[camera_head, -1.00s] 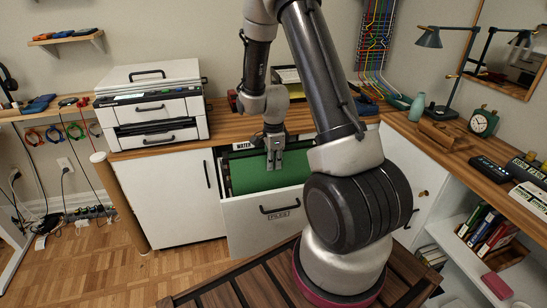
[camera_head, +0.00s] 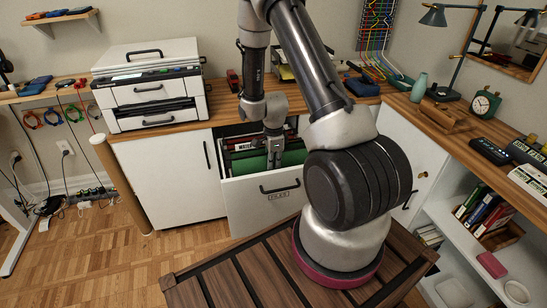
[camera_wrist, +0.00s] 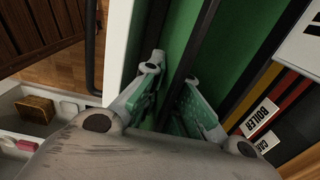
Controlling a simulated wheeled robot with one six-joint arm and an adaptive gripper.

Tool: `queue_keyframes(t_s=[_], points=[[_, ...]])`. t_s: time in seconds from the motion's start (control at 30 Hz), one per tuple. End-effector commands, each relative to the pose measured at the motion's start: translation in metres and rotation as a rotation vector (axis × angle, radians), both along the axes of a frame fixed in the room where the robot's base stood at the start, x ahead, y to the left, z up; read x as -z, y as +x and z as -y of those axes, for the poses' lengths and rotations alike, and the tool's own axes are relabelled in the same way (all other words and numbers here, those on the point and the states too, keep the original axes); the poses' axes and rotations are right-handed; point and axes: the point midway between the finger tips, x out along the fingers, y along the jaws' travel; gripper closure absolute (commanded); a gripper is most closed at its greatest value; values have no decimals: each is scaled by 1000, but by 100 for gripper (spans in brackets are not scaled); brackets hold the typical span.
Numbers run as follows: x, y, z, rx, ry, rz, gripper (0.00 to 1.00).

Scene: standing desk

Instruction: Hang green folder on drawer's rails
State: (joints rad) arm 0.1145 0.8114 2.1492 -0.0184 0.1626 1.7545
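The green folder (camera_head: 249,163) is inside the open drawer (camera_head: 262,204), upright behind the white front marked FILES. Its green sides also show in the wrist view (camera_wrist: 168,28), along a dark bar that runs between my fingers. My gripper (camera_head: 274,160) is down at the folder's top, within the drawer opening. In the wrist view my gripper (camera_wrist: 171,82) has its teal-padded fingers apart on either side of the dark bar, with a gap visible. Whether the bar's ends sit on the rails is hidden.
Other folders, with labels such as BOILER (camera_wrist: 258,121), stand behind the green one. A white printer (camera_head: 150,90) is on the wooden counter to the left. A wooden slatted surface (camera_head: 240,279) lies in front of the drawer. The floor at left is mostly clear.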

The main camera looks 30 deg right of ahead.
Motion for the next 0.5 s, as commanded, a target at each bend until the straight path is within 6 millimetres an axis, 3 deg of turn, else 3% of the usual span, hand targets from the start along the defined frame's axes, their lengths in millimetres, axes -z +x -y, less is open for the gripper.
queue_keyframes(t_s=[0.5], points=[[46, 0, 0, -1, 0, -1, 100]])
